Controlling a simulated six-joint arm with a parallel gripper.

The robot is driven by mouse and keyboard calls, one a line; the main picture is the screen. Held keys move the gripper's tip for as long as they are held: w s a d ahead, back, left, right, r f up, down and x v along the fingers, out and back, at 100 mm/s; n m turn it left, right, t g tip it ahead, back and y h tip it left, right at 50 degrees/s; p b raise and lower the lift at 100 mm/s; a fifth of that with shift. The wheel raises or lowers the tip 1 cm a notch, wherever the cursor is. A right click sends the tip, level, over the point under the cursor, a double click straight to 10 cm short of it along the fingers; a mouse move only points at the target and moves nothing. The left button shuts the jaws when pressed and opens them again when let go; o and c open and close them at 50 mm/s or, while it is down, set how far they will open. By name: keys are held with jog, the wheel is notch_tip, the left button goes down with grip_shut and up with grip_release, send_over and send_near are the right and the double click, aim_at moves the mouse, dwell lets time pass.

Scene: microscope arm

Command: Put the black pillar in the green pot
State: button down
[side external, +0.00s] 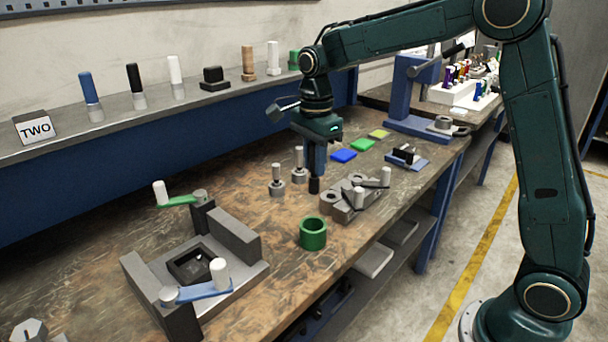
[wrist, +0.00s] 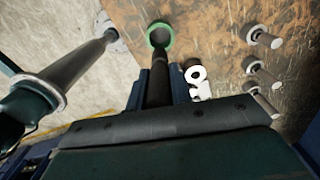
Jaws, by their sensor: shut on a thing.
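The black pillar (side external: 314,186) hangs upright below my gripper (side external: 316,168), which is shut on it. The green pot (side external: 313,235) is a short open cylinder on the wooden bench. In the side view it lies below the pillar in the picture, apart from it. In the wrist view the pillar (wrist: 158,90) points away from the jaws, with its far end beside or overlapping the rim of the green pot (wrist: 160,27). The pot's floor is hidden in the side view.
A grey fixture with clamps (side external: 350,203) stands right of the pillar; small grey pegs (side external: 277,182) stand left. A large vise (side external: 195,265) is at front left. Bare bench surrounds the pot's left side.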

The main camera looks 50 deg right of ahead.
notch_tip(320, 180, down, 10)
jog(key=shift+r, duration=0.25)
jog(key=shift+f, duration=2.1)
jog(key=shift+f, duration=0.15)
jog(key=c, duration=1.3)
grip_release()
jog(key=shift+o, duration=0.2)
notch_tip(320, 180, up, 12)
jog(key=shift+f, duration=0.15)
jog(key=shift+r, duration=0.25)
